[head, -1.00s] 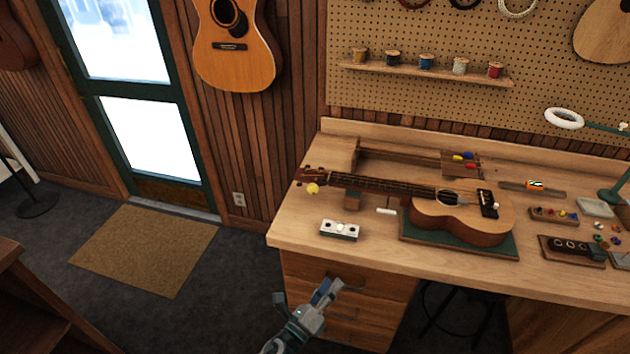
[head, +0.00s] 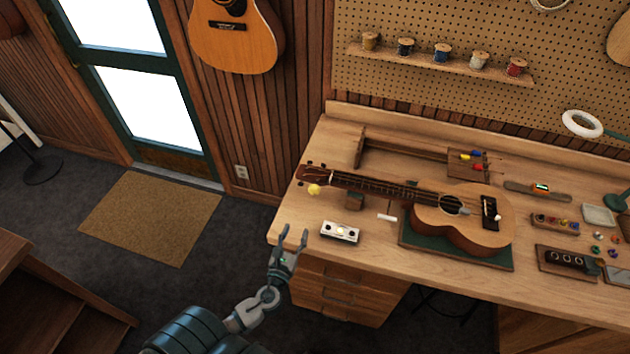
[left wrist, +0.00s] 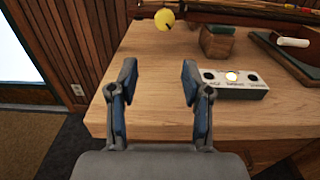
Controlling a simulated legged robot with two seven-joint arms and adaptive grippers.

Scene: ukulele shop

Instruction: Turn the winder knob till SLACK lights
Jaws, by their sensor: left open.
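A ukulele (head: 455,215) lies on a green mat (head: 500,264) on the bench, its headstock toward the left. A round yellow knob (head: 314,189) sits at the headstock; it also shows at the top of the left wrist view (left wrist: 165,19). A white indicator box (head: 340,232) stands near the bench's front left, with three round lamps. In the left wrist view its middle lamp (left wrist: 232,76) glows pale yellow and the outer two are dark; the labels are too small to read surely. My left gripper (head: 293,232) is open and empty, off the bench's left corner, apart from knob and box. My right gripper is out of view.
A wooden block (head: 354,201) supports the neck, and a small white cylinder (head: 387,217) lies near it. A wooden rack (head: 405,150) stands behind the ukulele. The bench top (left wrist: 150,110) is bare between its left edge and the box.

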